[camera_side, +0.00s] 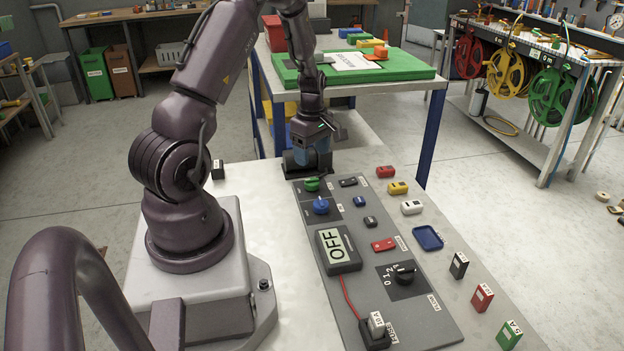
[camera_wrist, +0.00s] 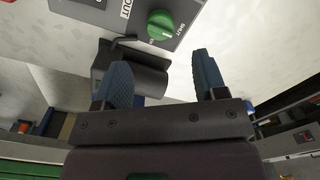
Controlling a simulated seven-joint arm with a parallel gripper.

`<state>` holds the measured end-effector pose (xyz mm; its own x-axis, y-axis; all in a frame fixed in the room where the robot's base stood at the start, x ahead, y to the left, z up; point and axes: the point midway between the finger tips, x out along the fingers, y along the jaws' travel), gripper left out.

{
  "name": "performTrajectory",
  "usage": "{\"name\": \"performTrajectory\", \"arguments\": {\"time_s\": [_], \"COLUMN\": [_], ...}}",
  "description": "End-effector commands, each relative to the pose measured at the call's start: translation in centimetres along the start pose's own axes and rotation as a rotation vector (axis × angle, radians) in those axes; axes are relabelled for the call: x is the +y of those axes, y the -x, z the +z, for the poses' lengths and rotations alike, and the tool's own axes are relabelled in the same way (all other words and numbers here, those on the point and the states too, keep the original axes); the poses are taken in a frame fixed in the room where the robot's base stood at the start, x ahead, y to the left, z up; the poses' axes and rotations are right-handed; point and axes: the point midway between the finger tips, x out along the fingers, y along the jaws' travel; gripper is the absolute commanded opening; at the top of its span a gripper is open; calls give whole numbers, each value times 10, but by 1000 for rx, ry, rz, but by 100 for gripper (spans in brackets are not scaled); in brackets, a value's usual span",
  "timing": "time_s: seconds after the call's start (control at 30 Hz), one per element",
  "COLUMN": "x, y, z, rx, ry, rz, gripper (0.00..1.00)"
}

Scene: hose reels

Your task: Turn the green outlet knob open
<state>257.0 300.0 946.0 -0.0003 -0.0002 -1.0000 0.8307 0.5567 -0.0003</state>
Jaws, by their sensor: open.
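The green knob (camera_side: 311,184) sits at the far end of the grey control panel (camera_side: 366,232), beyond the blue knob (camera_side: 321,206). In the wrist view the green knob (camera_wrist: 160,25) is at the top, round with a pale pointer mark, beside lettering that includes "OUT". My gripper (camera_side: 312,160) is low over the far end of the panel, just behind the green knob. In the wrist view my gripper (camera_wrist: 164,72) shows two blue fingers spread apart with nothing held. The knob lies ahead of the fingertips, not between them.
A dark block (camera_wrist: 135,72) lies close to the left finger. The panel also bears an "OFF" display (camera_side: 336,247), a black rotary dial (camera_side: 404,272) and a fuse plug (camera_side: 376,325). Several coloured pieces and a blue tray (camera_side: 428,238) lie to the right.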

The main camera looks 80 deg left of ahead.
Motion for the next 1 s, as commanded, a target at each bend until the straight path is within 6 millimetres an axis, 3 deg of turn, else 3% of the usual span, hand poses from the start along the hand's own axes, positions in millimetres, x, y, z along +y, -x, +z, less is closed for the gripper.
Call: {"name": "performTrajectory", "arguments": {"time_s": [0.2,0.4,0.83,1.0], "x": [-1,0,0,0], "y": [-47,-74,-83,-83], "z": [0,0,0,0], "rx": [-1,0,0,0], "ry": [0,-2,-3,-3], "rz": [-4,-1,1,1], "gripper": [65,65,65,26]}}
